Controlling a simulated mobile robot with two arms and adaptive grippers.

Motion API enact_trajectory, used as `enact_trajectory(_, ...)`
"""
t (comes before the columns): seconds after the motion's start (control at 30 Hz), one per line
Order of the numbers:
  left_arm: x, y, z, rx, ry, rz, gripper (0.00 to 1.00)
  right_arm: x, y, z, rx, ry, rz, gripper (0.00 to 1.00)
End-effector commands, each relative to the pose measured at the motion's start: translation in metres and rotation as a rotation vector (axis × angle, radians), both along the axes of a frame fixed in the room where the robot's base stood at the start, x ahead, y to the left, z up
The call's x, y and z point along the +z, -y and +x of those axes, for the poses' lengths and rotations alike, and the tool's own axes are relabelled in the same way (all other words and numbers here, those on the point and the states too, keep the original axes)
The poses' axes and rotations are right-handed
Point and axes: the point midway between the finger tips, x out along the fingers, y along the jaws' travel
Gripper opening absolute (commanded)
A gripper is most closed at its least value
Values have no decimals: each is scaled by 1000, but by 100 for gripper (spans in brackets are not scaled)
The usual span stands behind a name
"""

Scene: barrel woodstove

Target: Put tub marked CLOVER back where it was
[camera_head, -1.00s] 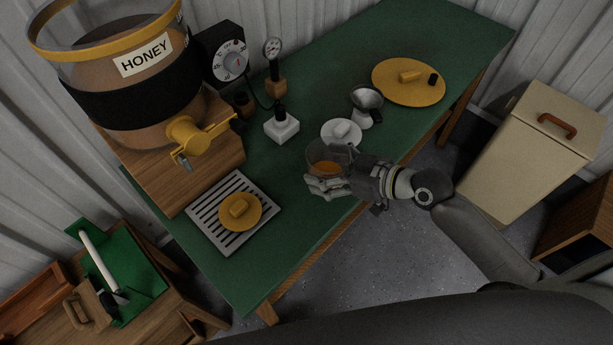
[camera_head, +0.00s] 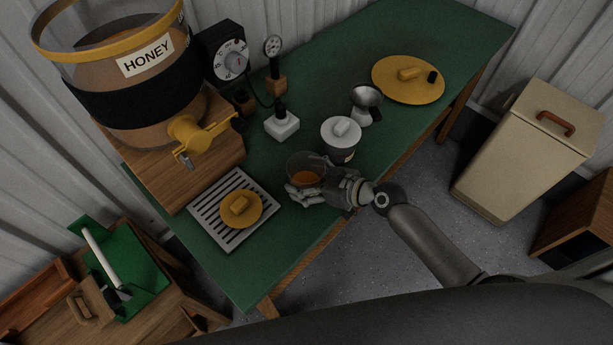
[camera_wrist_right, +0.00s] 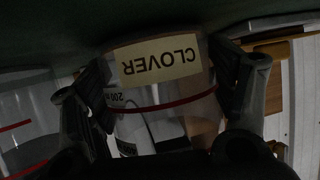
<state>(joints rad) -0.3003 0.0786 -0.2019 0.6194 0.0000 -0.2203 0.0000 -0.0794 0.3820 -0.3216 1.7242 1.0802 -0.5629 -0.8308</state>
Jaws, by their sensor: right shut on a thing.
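The clear tub marked CLOVER (camera_head: 305,168) has amber contents low inside and no lid. In the right wrist view its cream label (camera_wrist_right: 160,62) reads upside down, with a red line around the wall. My right gripper (camera_head: 306,193) is shut on the tub from its near side, one finger on each side of it. The tub is over the green table, between the slatted grate and a white-lidded tub. I cannot tell whether its base touches the table. My left gripper is not in view.
The white-lidded tub (camera_head: 341,134) stands close to the right. A slatted grate (camera_head: 212,214) with a yellow lid (camera_head: 240,210) lies to the left, below the honey tank (camera_head: 130,85). A white block (camera_head: 281,126), a metal funnel (camera_head: 366,104) and a large yellow lid (camera_head: 409,80) are farther back.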

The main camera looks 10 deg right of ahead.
Motion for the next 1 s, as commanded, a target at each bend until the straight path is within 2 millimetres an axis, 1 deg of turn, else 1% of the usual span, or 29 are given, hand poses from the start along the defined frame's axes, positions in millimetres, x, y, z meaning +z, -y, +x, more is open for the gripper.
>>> enact_trajectory(0.17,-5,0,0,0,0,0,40,-4,0,0,0,1,-1,46)
enact_trajectory(0.2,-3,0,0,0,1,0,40,-3,0,0,0,0,0,82)
enact_trajectory(0.33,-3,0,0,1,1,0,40,-3,0,0,0,-1,-1,98)
enact_trajectory(0.67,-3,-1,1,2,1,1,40,-2,0,0,0,-1,-1,100)
enact_trajectory(0.83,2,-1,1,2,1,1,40,2,1,-1,0,-1,-1,100)
enact_trajectory(0.93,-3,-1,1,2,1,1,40,4,11,-10,0,-1,-3,100)
enact_trajectory(1.0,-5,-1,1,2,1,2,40,10,18,-19,2,0,-5,100)
